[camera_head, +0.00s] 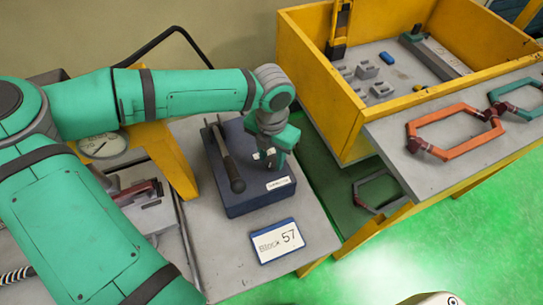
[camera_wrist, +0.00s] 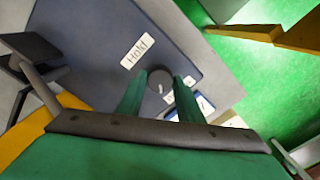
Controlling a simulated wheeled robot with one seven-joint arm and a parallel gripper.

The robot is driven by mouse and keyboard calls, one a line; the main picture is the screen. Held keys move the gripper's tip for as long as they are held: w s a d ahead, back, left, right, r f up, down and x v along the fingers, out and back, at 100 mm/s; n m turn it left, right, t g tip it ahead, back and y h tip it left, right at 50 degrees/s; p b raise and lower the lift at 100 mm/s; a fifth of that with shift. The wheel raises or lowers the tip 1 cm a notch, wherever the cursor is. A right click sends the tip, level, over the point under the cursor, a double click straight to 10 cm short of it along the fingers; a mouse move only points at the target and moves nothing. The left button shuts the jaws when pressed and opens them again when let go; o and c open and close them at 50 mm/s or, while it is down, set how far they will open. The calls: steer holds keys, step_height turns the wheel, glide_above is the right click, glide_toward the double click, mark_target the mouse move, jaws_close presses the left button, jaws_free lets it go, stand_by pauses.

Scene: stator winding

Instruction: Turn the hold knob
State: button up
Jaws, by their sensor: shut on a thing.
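The hold knob (camera_wrist: 160,82) is a small dark round knob with a pale pointer mark, on top of a dark blue box (camera_head: 240,196). A white label (camera_wrist: 137,50) reading "Hold" lies beside it in the wrist view. My gripper (camera_wrist: 160,84) has its two green fingers on either side of the knob, shut on it. In the head view my gripper (camera_head: 272,158) points down at the box top and hides the knob.
A black-handled lever (camera_head: 232,172) stands along the box's left side. A card reading "Block 57" (camera_head: 279,241) lies on the grey table in front. A yellow-walled bin (camera_head: 330,105) stands to the right, with orange (camera_head: 455,132) and teal frames on a nearby table.

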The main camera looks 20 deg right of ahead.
mark_target(271, 161)
steer(key=n, duration=0.4)
steer(key=shift+d+n, duration=0.1)
steer(key=shift+n, duration=0.2)
steer(key=shift+r+n, duration=0.1)
steer(key=shift+n, duration=1.5)
steer(key=shift+w, duration=0.1)
steer(key=o, duration=1.1)
steer(key=shift+c, duration=0.2)
step_height(271, 161, up, 11)
